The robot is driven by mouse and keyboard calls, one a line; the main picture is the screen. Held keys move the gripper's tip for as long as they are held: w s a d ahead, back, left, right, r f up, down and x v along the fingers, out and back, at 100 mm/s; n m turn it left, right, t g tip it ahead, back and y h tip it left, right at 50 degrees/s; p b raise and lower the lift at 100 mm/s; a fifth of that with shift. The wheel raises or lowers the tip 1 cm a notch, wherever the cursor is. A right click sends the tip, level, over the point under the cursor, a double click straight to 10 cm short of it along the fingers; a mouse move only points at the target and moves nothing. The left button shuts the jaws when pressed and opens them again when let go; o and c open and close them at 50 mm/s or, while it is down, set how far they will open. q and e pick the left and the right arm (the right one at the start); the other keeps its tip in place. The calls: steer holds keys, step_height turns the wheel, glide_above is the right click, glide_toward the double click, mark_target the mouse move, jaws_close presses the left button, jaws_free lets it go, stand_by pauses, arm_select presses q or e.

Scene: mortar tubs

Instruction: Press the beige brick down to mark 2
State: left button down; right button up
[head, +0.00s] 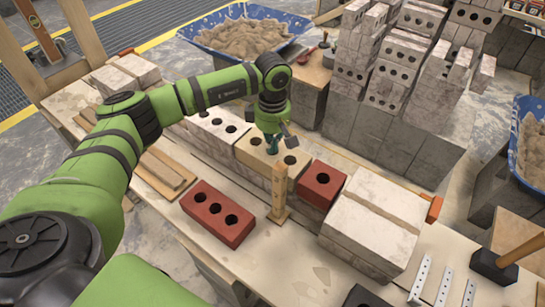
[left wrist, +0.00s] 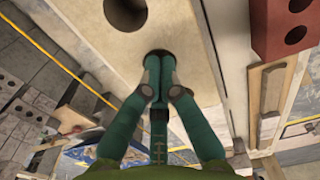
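The beige brick (head: 246,156) lies in the row of bricks on the bench, between a pale brick and a small red brick. In the left wrist view the beige brick (left wrist: 195,40) fills the upper middle. My left gripper (head: 272,148) is over its top face; in the left wrist view my left gripper (left wrist: 157,75) has its fingers together, tips at a hole, with nothing seen between them. I cannot tell whether they touch the brick. A wooden marking post (head: 279,195) stands in front of the brick; its marks are too small to read. My right gripper is out of view.
A three-hole red brick (head: 217,228) lies in front. The small red brick (head: 321,184) and large pale blocks (head: 372,222) are to the right. Stacked bricks (head: 405,65) and a mortar tub (head: 243,35) stand behind. A black-headed hammer (head: 493,266) lies at front right.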

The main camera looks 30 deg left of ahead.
arm_select(q)
steer(key=shift+s+d+f+b, duration=0.1)
steer(key=shift+s+f+b, duration=0.15)
steer(key=shift+f+b, duration=0.45)
stand_by(2.5)
steer(key=shift+w+r+p, duration=0.15)
steer(key=shift+r+p, duration=0.45)
steer(key=shift+r, duration=0.2)
steer(key=shift+w+r+p, duration=0.1)
steer(key=shift+r+p, duration=0.95)
steer(key=shift+r, duration=0.85)
